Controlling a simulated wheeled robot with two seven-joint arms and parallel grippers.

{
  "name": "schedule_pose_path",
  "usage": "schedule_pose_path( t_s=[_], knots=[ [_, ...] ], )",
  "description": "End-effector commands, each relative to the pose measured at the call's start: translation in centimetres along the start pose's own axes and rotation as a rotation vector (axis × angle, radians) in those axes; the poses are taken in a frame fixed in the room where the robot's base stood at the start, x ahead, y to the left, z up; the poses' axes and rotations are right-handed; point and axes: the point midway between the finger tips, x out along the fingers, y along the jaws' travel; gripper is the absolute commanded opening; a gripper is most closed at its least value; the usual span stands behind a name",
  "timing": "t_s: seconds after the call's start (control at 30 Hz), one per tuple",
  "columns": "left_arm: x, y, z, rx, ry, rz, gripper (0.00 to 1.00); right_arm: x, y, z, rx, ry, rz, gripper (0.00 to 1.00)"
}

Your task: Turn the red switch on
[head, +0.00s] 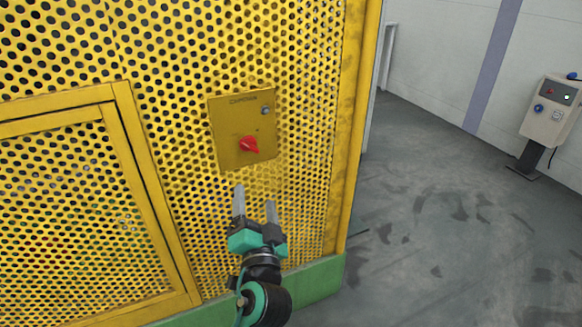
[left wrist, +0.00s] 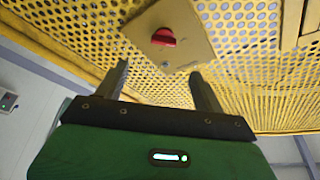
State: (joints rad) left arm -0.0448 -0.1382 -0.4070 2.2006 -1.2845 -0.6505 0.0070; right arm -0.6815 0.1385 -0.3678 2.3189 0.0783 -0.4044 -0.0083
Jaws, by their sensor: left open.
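The red switch (head: 249,146) is a rotary knob on a yellow square plate (head: 228,119), fixed to a yellow perforated panel. A small round grey fitting (head: 265,110) sits at the plate's upper right. My left gripper (head: 255,203) is open and empty, below the plate, its two fingers pointing up toward it. In the left wrist view the red switch (left wrist: 163,37) shows beyond the fingers, above the gap between them. The fingers (left wrist: 158,82) look apart from the switch. My right gripper is in neither view.
A framed perforated door (head: 128,130) is left of the plate. A yellow post (head: 352,130) and green base rail (head: 318,284) edge the panel. Grey floor (head: 440,230) lies open at right. A beige control box (head: 551,110) stands on a pedestal by the wall.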

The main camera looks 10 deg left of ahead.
Motion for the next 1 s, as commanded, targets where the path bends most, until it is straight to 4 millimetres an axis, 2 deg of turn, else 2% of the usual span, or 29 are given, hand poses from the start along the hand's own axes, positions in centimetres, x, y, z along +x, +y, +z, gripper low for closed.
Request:
schedule_pose_path(
  t_s=[0.1,0.27,0.8,1.0],
  knots=[
    [0.1,-1.0,-0.2,-0.003,0.003,-0.025,0.7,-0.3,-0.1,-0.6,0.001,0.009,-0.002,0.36],
    [1.7,-1.1,-0.4,-0.001,0.005,-0.026,0.7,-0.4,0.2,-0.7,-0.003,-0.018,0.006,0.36],
    [11.0,-1.3,-0.3,0.0,0.004,-0.025,0.7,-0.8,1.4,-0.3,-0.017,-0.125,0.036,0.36],
    [13.1,-1.2,-0.3,-0.001,0.003,-0.023,0.7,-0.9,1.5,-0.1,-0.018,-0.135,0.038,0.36]
  ],
)
